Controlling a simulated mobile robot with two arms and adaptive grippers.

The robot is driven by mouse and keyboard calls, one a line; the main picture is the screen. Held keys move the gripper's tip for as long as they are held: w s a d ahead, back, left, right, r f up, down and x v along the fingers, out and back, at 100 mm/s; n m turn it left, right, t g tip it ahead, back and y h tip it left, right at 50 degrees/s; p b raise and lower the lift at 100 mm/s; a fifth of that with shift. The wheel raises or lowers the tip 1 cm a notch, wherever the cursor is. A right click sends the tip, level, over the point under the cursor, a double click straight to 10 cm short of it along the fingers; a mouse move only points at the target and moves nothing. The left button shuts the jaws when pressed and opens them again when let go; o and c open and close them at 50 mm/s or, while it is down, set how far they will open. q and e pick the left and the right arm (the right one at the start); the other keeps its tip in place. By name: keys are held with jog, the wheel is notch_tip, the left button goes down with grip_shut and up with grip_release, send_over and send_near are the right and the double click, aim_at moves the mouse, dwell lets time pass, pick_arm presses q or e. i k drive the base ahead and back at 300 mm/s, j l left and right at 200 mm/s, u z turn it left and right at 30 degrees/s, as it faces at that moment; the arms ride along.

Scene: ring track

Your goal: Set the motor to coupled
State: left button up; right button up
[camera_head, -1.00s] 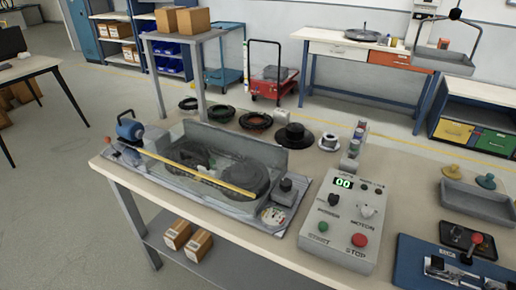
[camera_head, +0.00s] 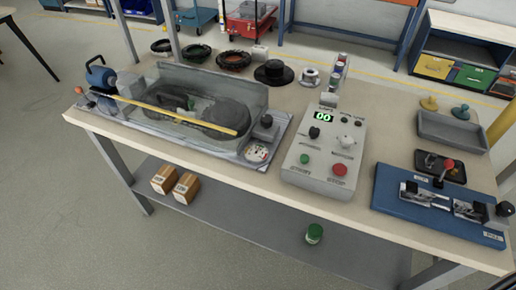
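The grey control box (camera_head: 322,180) stands on the workbench right of centre, its green display (camera_head: 323,117) reading 00. A black knob (camera_head: 314,132) is on its left side. A light grey knob (camera_head: 346,141), above the MOTOR label, is on its right side; its setting is too small to read. Below are a green START button (camera_head: 304,159) and a red STOP button (camera_head: 339,170). Left of the box is the ring track machine (camera_head: 200,118) under a clear cover with a yellow bar across it. Neither of my grippers is in view.
A blue fixture (camera_head: 386,200) with a red-knobbed lever stands right of the box. A grey tray (camera_head: 452,133) lies behind it. Several dark rings (camera_head: 234,60) and a black flanged part (camera_head: 274,73) line the back. A green can (camera_head: 314,233) and two cartons (camera_head: 165,180) sit on the lower shelf.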

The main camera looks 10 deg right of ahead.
aim_at(102, 80)
jog(key=i+j, duration=0.2)
jog(key=j, duration=0.15)
jog(key=i+j+z, duration=0.15)
jog(key=i+j, duration=0.3)
jog(key=j, duration=0.25)
jog(key=i+j+z, duration=0.1)
jog(key=j, duration=0.3)
jog(key=i+j+z, duration=0.1)
jog(key=i+j, duration=0.4)
jog(key=j, duration=0.25)
jog(key=i+j+z, duration=0.1)
jog(key=j, duration=0.3)
jog(key=i, duration=0.05)
